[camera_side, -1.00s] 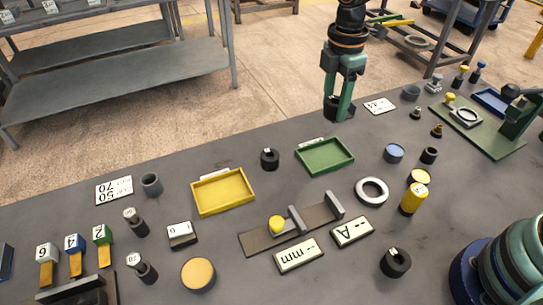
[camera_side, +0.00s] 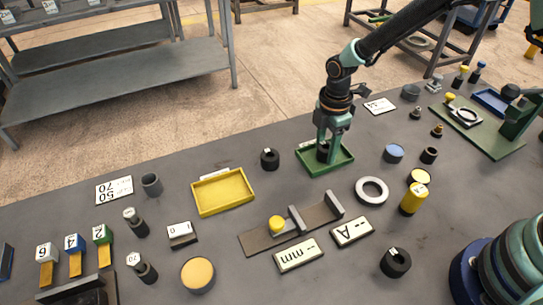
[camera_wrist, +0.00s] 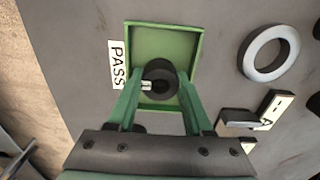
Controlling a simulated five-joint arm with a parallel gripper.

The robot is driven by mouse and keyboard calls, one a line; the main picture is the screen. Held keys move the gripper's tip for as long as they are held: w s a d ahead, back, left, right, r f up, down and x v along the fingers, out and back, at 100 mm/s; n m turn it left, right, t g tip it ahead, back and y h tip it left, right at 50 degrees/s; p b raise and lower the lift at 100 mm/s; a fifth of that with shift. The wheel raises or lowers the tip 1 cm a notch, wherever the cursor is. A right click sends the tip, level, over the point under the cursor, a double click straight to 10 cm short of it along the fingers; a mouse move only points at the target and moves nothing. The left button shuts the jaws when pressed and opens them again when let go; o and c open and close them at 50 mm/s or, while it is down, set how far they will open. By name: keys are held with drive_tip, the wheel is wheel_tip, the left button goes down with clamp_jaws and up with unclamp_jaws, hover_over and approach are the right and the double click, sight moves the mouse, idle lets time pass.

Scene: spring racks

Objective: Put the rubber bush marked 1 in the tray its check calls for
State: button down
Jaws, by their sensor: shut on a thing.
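A black rubber bush (camera_wrist: 160,72) is between the fingertips of my gripper (camera_wrist: 157,90), which is shut on it. A small white mark (camera_wrist: 147,85) shows on the bush, too small to read. In the side view my gripper (camera_side: 326,150) is down at the green tray (camera_side: 345,166), and the bush is within its outline. I cannot tell whether the bush touches the tray floor. The green tray (camera_wrist: 190,38) has a label reading PASS (camera_wrist: 117,65). A yellow tray (camera_side: 224,207) lies left of it, its label unreadable.
Other black bushes stand left of the green tray (camera_side: 270,159) and at the front right (camera_side: 396,263). A grey ring (camera_side: 372,191) and a dark gauge rail with posts (camera_side: 262,239) lie nearby.

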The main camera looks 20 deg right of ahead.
drive_tip(key=shift+f, duration=0.15)
drive_tip(key=c, duration=0.6)
unclamp_jaws()
wheel_tip(320, 180, up, 11)
drive_tip(key=s+d+r+m+t, duration=0.5)
drive_tip(key=s+d+r+m, duration=0.7)
drive_tip(key=m, duration=0.6)
drive_tip(key=shift+s+r+t, duration=0.3)
drive_tip(key=shift+s+r, duration=0.4)
drive_tip(key=shift+s, duration=0.05)
